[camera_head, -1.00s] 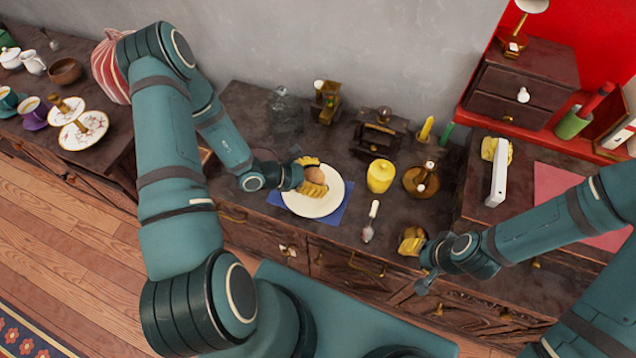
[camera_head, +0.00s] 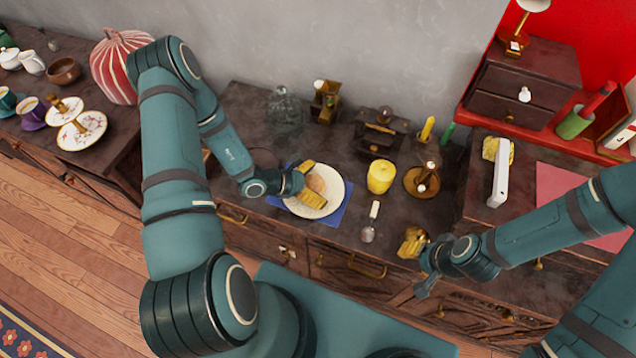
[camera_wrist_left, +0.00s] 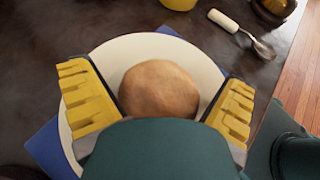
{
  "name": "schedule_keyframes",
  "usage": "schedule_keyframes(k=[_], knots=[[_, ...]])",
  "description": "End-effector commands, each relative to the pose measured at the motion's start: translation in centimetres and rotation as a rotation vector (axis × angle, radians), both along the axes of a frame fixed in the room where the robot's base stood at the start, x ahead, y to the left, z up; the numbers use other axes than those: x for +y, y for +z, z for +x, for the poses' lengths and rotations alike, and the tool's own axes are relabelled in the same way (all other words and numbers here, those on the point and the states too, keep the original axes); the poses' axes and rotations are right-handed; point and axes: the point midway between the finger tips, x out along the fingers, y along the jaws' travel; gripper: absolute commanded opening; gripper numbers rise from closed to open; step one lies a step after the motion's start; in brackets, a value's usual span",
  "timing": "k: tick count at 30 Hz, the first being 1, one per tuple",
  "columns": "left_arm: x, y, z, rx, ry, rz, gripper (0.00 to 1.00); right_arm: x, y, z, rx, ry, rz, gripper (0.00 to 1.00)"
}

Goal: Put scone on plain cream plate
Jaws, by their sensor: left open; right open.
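The scone (camera_wrist_left: 160,88) is a round, brown lump resting on the plain cream plate (camera_wrist_left: 120,52). In the head view the scone (camera_head: 316,183) shows between the yellow fingers, on the cream plate (camera_head: 336,190). My left gripper (camera_head: 310,182) is open over the plate. In the left wrist view its yellow fingers (camera_wrist_left: 160,100) stand to either side of the scone, with a visible gap on both sides. My right gripper (camera_head: 412,243) is open and empty near the counter's front edge.
A blue napkin (camera_head: 343,213) lies under the plate. A yellow pot (camera_head: 380,177), a spoon (camera_head: 369,232) and a brass-coloured stand (camera_head: 422,181) are to the right. A glass jar (camera_head: 284,112) and a grinder (camera_head: 326,101) stand behind.

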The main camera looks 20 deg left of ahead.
Motion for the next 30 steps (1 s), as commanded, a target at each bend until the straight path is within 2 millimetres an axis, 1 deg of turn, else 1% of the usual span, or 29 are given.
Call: schedule_keyframes(k=[3,5,15,21,24,26,27,29,30], knots=[[0.0,0.6,0.0,0.0,0.0,0.0,1.0,0.0,0.5,0.1,-0.002,-0.002,0.0,0.47],[0.7,0.8,-0.5,0.0,0.002,0.001,1.0,0.0,0.5,0.1,-0.003,-0.002,0.0,0.47],[5.4,4.0,-4.2,-0.001,0.004,0.002,1.0,-0.1,1.2,0.4,-0.008,-0.006,-0.002,0.47],[7.5,5.3,-6.0,0.0,0.003,0.002,1.0,-0.1,1.4,0.5,-0.011,-0.008,-0.002,0.47],[8.0,5.7,-6.4,-0.001,0.0,0.001,1.0,-0.1,1.5,0.5,-0.011,-0.009,-0.002,0.47],[7.9,5.8,-6.7,0.002,-0.011,0.002,1.0,-0.1,1.5,0.5,-0.011,-0.009,-0.002,0.47],[7.4,5.8,-6.9,0.008,-0.036,0.007,1.0,-0.1,1.5,0.5,-0.011,-0.009,-0.002,0.47],[6.0,5.7,-7.6,0.024,-0.11,0.023,1.0,-0.1,1.5,0.5,-0.011,-0.009,-0.002,0.47],[4.6,5.5,-8.3,0.038,-0.187,0.045,1.0,-0.1,1.5,0.5,-0.011,-0.009,-0.002,0.47]])
